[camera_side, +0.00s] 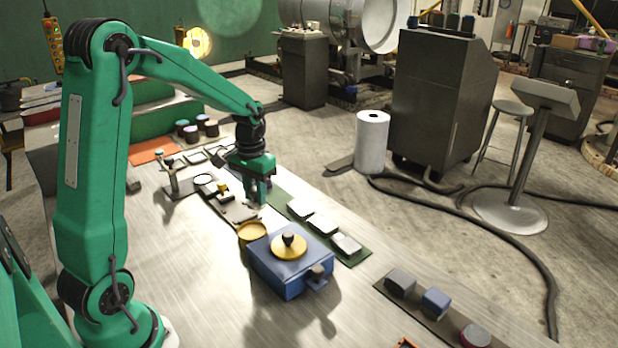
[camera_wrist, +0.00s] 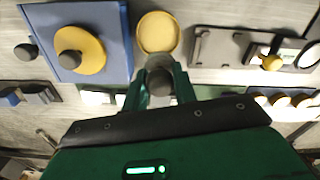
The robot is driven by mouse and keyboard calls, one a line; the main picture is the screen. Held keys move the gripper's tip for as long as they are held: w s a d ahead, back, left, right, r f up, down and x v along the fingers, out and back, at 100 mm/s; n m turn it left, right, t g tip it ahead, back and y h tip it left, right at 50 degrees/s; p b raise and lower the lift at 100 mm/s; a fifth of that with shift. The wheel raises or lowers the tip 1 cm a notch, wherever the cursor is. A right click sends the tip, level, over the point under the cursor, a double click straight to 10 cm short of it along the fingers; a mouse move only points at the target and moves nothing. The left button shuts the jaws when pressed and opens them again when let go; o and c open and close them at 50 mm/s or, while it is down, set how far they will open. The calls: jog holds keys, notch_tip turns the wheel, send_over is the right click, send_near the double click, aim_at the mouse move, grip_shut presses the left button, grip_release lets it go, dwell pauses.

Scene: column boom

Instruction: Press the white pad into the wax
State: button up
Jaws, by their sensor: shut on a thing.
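My gripper (camera_side: 257,196) is shut on a small piece with a dark rounded grip and a pale end, which looks like the white pad (camera_wrist: 159,62). In the wrist view it sits between the two fingers (camera_wrist: 160,88). The wax appears to be the yellow round in a shallow dish (camera_side: 251,232), just in front of my gripper in the side view. In the wrist view the dish (camera_wrist: 158,32) is directly beyond the held piece. The pad's underside is hidden, and I see no clear contact with the wax.
A blue box (camera_side: 278,270) with a yellow knobbed disc (camera_side: 289,247) stands close beside the dish. A green strip (camera_side: 358,257) carries several white-topped blocks. A grey plate (camera_wrist: 211,48) lies on the dish's other side. The near bench top (camera_side: 185,270) is clear.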

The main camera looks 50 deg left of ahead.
jog(key=shift+s+d+f, duration=0.1)
jog(key=shift+s, duration=0.5)
jog(key=shift+s+d+f, duration=0.1)
jog(key=shift+s, duration=0.45)
jog(key=shift+f, duration=0.15)
jog(key=shift+f, duration=2.85)
jog(key=shift+f, duration=0.6)
jog(key=shift+r, duration=0.1)
notch_tip(320, 180, up, 7)
dwell(1.2)
dwell(0.5)
